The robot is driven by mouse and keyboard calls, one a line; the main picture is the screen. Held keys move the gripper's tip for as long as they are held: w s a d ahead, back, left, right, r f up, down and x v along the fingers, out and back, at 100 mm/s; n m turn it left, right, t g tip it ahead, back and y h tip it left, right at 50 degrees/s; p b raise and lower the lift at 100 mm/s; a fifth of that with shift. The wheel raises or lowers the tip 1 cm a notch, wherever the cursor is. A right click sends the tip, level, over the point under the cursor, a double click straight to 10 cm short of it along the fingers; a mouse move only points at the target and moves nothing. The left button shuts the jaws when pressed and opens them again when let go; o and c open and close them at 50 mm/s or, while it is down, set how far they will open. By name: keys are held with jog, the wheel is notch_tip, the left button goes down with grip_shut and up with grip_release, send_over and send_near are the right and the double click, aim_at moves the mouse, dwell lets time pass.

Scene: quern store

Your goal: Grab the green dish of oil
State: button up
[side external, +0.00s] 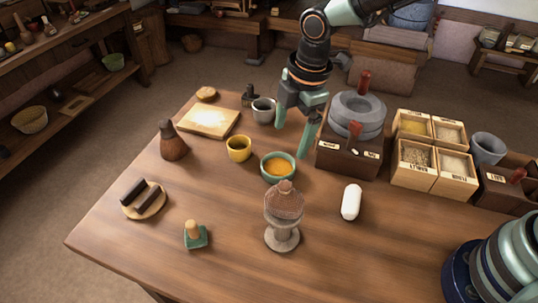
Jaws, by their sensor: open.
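The green dish of oil (266,172) is a small round bowl with orange-yellow contents. It stands upright near the middle of the wooden table, just behind a stone pedestal with a brown domed top. My gripper (292,138) hangs behind and slightly right of the dish in the picture, fingers pointing down. Its jaws are open, with nothing visible between them. The fingers look apart from the dish; their exact height above the table is hard to judge.
A yellow cup (239,150) stands close left of the dish, and a grey cup (264,112) behind. The stone pedestal (282,238) is in front. A quern on a wooden box (347,160) is close to the right. A white capsule-shaped object (351,202) lies front right.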

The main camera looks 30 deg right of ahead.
send_over(282, 174)
jog(key=s, duration=0.2)
jog(key=f, duration=0.7)
jog(key=shift+w+a, duration=0.2)
jog(key=shift+w, duration=0.05)
jog(key=shift+w+d+f, duration=0.1)
jog(key=shift+w+f, duration=0.1)
jog(key=shift+f, duration=0.65)
jog(key=shift+w+d+f, duration=0.1)
jog(key=shift+w+f, duration=0.15)
jog(key=shift+f, duration=0.65)
jog(key=shift+w+f, duration=0.2)
jog(key=shift+f, duration=0.65)
grip_shut()
jog(key=shift+d+f, duration=0.1)
